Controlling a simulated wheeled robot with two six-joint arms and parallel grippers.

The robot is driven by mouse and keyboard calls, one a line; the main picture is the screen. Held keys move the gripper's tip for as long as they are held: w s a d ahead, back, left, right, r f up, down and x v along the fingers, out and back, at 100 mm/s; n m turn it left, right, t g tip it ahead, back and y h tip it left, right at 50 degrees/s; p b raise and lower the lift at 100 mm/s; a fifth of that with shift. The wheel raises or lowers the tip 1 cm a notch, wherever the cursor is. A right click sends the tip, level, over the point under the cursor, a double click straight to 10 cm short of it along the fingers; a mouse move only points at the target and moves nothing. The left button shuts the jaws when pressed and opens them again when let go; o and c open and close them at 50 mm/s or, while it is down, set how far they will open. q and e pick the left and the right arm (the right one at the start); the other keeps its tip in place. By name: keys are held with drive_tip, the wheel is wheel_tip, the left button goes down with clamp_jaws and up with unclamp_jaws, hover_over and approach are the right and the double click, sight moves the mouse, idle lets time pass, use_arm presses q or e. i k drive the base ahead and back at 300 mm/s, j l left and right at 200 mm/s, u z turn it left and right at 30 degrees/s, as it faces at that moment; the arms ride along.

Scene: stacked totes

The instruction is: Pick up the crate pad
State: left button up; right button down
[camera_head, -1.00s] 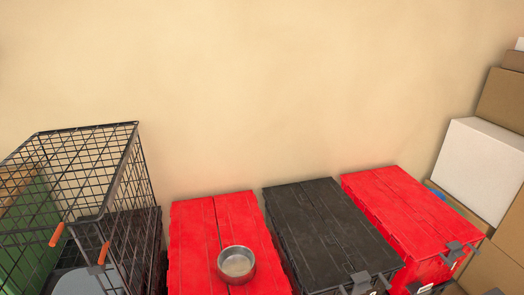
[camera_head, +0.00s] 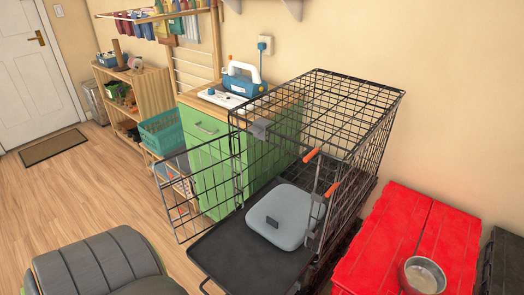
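The crate pad (camera_head: 283,212) is a light grey-blue rounded cushion with a small dark tag. It lies on the black tray (camera_head: 228,251) of the wire crate (camera_head: 335,110), near its front opening. The crate's wire door (camera_head: 206,190) stands swung open to the left. Two orange latch handles (camera_head: 332,189) are on the front wire panel beside the pad. Neither of my grippers is in view.
Red tote (camera_head: 395,235) with a metal bowl (camera_head: 424,276) stands right of the crate; a black tote (camera_head: 502,262) is beyond. A green cabinet (camera_head: 208,160) stands behind the crate door. A dark grey padded object (camera_head: 95,266) is at the lower left. Wooden floor (camera_head: 75,190) is clear at left.

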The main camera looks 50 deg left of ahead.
sight(281, 216)
drive_tip(key=k+u, duration=0.1)
drive_tip(key=u, duration=1.15)
